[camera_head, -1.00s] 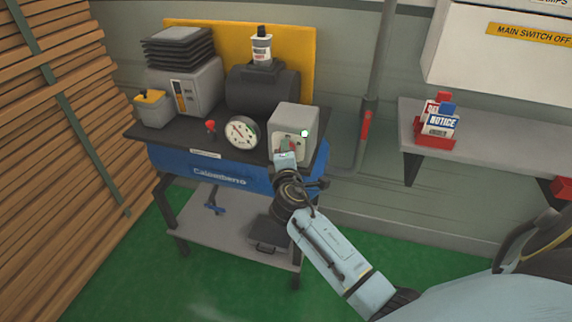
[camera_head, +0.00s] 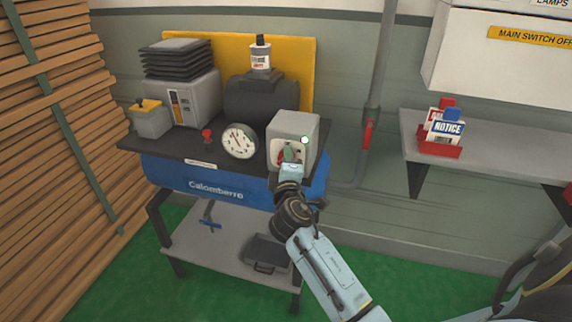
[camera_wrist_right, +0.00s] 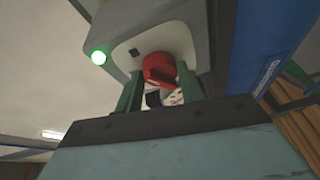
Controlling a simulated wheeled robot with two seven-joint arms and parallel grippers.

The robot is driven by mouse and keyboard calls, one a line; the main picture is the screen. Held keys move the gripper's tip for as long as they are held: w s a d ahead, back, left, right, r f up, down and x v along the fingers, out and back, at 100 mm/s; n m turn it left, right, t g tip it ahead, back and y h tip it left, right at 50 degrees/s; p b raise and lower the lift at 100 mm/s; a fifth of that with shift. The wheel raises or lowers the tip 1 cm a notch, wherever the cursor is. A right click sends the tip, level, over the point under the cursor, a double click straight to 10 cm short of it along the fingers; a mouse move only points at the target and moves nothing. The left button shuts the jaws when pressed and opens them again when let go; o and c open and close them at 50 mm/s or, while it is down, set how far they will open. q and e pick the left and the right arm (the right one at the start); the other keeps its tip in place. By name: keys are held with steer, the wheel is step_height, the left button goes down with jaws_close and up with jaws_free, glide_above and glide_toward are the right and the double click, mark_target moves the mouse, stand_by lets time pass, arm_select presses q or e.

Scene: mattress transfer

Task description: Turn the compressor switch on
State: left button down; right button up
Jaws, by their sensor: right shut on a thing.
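The compressor switch is a red knob (camera_wrist_right: 160,70) on the front of a grey box (camera_head: 293,126). The box stands at the right end of the compressor table. A lamp (camera_head: 304,139) on the box glows green, and it also shows in the right wrist view (camera_wrist_right: 98,57). My right gripper (camera_head: 290,158) is at the box front. In the right wrist view its two green fingers (camera_wrist_right: 160,92) stand on either side of the red knob and are shut on it. The gripper partly hides the knob in the head view. My left gripper is not in view.
A round gauge (camera_head: 239,141) and a small red valve (camera_head: 207,136) sit left of the box on the black tabletop. A blue tank (camera_head: 215,186) lies below it. A wall shelf (camera_head: 490,140) with notice cards stands at the right.

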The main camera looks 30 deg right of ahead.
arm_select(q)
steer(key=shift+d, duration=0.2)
arm_select(e)
steer(key=o, duration=1)
steer(key=shift+c, duration=0.2)
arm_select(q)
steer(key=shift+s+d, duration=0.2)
arm_select(e)
steer(key=v, duration=1.3)
steer(key=shift+s, duration=0.2)
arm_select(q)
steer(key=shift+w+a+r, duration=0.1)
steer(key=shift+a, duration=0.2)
arm_select(e)
steer(key=shift+a, duration=0.15)
